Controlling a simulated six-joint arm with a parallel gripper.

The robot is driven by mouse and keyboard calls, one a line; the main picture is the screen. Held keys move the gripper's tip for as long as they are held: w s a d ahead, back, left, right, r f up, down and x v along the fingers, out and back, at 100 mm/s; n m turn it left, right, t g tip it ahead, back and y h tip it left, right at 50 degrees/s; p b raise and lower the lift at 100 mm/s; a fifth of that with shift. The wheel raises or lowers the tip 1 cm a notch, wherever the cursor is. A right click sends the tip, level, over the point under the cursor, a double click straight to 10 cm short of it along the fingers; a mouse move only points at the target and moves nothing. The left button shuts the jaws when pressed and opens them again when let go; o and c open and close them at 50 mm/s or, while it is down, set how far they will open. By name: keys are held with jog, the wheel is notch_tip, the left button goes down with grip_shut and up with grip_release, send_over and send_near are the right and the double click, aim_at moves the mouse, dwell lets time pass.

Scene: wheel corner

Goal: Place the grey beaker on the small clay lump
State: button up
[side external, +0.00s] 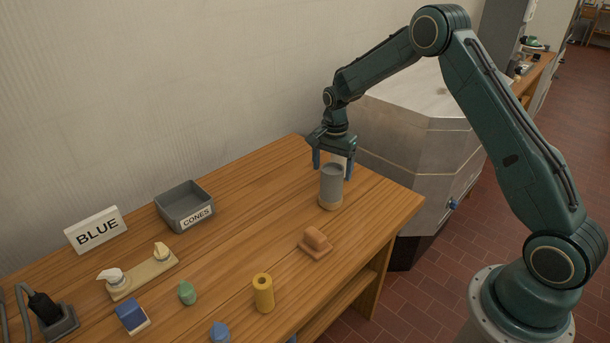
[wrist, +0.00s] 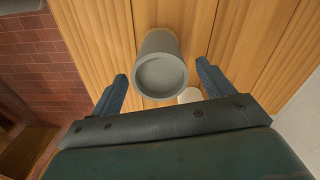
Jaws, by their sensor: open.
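The grey beaker (side external: 331,183) stands upright near the right end of the wooden table, with a tan band or base at its foot. In the wrist view the beaker (wrist: 162,72) shows its round mouth. My gripper (side external: 333,173) is open and close to the beaker's rim, pointing down. In the wrist view the two blue fingers (wrist: 162,71) appear on either side of the beaker, with gaps.
A white object (wrist: 190,95) shows beside the beaker. A yellow cylinder (side external: 263,293), green piece (side external: 187,293), blue block (side external: 131,317), switch board (side external: 143,276), grey CONES bin (side external: 184,206) and BLUE sign (side external: 95,231) stand leftward. The table's front edge is near the lump.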

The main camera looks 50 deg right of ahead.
notch_tip(320, 180, up, 8)
jog(key=shift+r, duration=0.65)
dwell(0.3)
jog(key=s+a+r+n+t, duration=0.1)
jog(key=s+a+r+n, duration=0.3)
jog(key=s+r, duration=0.35)
jog(key=s+a+r+n+t, duration=0.2)
jog(key=s+a+r+n, duration=0.1)
jog(key=s+r, duration=0.45)
jog(key=s+a+n+t, duration=0.1)
jog(key=s+n, duration=0.3)
jog(key=s, duration=0.5)
jog(key=s+a+r+n+t, duration=0.1)
jog(key=s+a+n, duration=0.2)
jog(key=s, duration=0.7)
jog(key=shift+a+n+t, duration=0.3)
jog(key=shift+a+n, duration=0.1)
jog(key=shift+n, duration=0.3)
